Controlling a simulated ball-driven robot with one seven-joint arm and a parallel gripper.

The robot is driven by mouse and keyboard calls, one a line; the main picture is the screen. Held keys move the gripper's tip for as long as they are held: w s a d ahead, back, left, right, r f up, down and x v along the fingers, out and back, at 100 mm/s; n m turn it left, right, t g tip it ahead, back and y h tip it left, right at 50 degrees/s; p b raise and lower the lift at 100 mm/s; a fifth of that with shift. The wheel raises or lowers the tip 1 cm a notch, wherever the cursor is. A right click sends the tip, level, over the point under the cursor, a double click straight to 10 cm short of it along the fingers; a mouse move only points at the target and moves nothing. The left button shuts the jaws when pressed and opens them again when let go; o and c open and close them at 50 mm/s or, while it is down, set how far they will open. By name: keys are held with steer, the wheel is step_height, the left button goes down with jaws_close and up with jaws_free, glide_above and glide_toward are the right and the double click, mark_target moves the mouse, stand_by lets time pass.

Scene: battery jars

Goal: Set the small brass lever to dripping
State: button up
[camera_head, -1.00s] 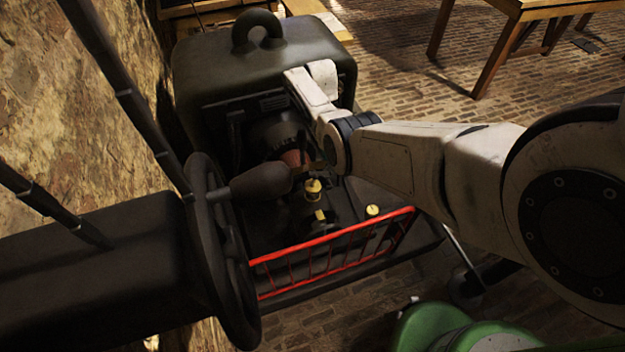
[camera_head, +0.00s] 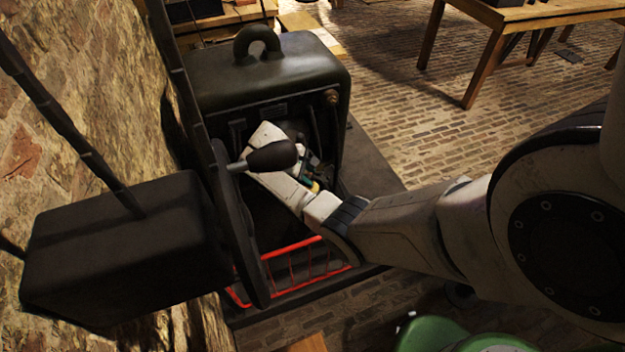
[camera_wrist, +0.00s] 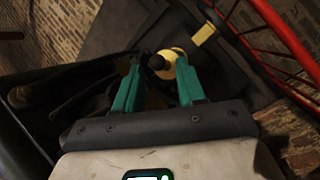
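A round brass fitting (camera_wrist: 170,68) with a dark knob shows in the wrist view, just past and between my fingertips. A flat brass piece (camera_wrist: 203,34) stands a little beyond it to the right. I cannot tell for sure which of these is the small lever. My gripper (camera_wrist: 157,66) is open, its two teal fingers apart on either side of the dark knob, with no clear contact. In the head view my wrist reaches into the dark machine (camera_head: 270,75), where a bit of yellow (camera_head: 315,187) shows beside it. My wrist hides most of the brass parts there.
A red guard rail (camera_head: 310,262) runs along the machine's front, below my arm; it also crosses the upper right of the wrist view (camera_wrist: 285,35). A dark handwheel (camera_head: 235,225) with a knobbed handle (camera_head: 272,156) stands close left of my wrist. A wooden table (camera_head: 500,20) is far right.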

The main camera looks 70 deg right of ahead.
mark_target(313, 178)
steer(key=shift+x, duration=1.95)
steer(key=shift+d, duration=0.1)
steer(key=shift+c, duration=0.2)
jaws_close()
